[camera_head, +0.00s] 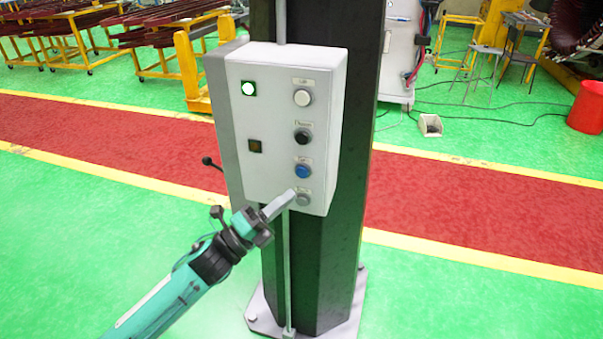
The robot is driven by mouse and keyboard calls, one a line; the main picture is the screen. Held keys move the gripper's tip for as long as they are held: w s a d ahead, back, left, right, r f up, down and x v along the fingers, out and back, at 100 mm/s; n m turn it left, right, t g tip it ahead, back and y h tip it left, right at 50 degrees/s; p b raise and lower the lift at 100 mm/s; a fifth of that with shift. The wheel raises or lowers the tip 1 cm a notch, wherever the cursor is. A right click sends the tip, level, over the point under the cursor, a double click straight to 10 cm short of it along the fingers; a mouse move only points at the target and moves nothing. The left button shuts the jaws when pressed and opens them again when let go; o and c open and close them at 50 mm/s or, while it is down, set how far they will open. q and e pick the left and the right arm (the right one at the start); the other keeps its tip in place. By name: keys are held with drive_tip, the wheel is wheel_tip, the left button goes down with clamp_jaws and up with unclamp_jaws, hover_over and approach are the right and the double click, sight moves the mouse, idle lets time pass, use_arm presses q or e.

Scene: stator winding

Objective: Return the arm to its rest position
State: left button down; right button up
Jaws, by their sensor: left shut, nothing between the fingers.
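My left gripper (279,206) reaches in from the lower left on its teal and black arm. Its fingers are together with nothing between them. The tips are in front of the lower part of a light grey control box (270,130), close to the bottom grey button (303,198). I cannot tell whether they touch it. Above that button are a blue button (303,171), a black one (302,136) and a white one (302,97). My right gripper is not in view.
The box is mounted on a dark column (345,220) with a pale base plate (262,318). A black-knobbed lever (209,162) sticks out at the box's left. Green floor to the lower left is open. Yellow racks (190,70) and a red bin (588,107) stand farther back.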

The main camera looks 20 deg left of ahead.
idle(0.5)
use_arm(q)
drive_tip(key=w+a+f+n+y, duration=0.2)
drive_tip(key=f+n+y, duration=0.15)
drive_tip(key=f, duration=0.45)
drive_tip(key=w+a+f+n+y, duration=0.1)
drive_tip(key=a+f+n+y, duration=0.25)
drive_tip(key=f, duration=0.55)
drive_tip(key=w+a+f+n+y, duration=0.2)
drive_tip(key=f+n, duration=0.2)
drive_tip(key=f, duration=0.4)
drive_tip(key=s+a+f+n+g+y, duration=0.2)
drive_tip(key=s+f+n, duration=0.2)
drive_tip(key=f, duration=0.8)
drive_tip(key=s+a+f+n+g+y, duration=0.2)
drive_tip(key=s+f+n+g, duration=0.15)
drive_tip(key=f, duration=0.75)
drive_tip(key=s+f+n+g+y, duration=0.2)
drive_tip(key=s+f+n+g, duration=0.3)
drive_tip(key=s+f, duration=1.35)
drive_tip(key=s+d+f+n+g, duration=0.1)
drive_tip(key=s+f, duration=0.3)
drive_tip(key=s, duration=0.9)
drive_tip(key=s+d+f+n+g, duration=0.1)
drive_tip(key=s+f+n+g, duration=0.2)
drive_tip(key=s, duration=1)
wheel_tip(320, 180, down, 2)
drive_tip(key=shift+s+d+f+g, duration=0.15)
drive_tip(key=shift+d+f+g, duration=0.2)
drive_tip(key=shift+g, duration=0.4)
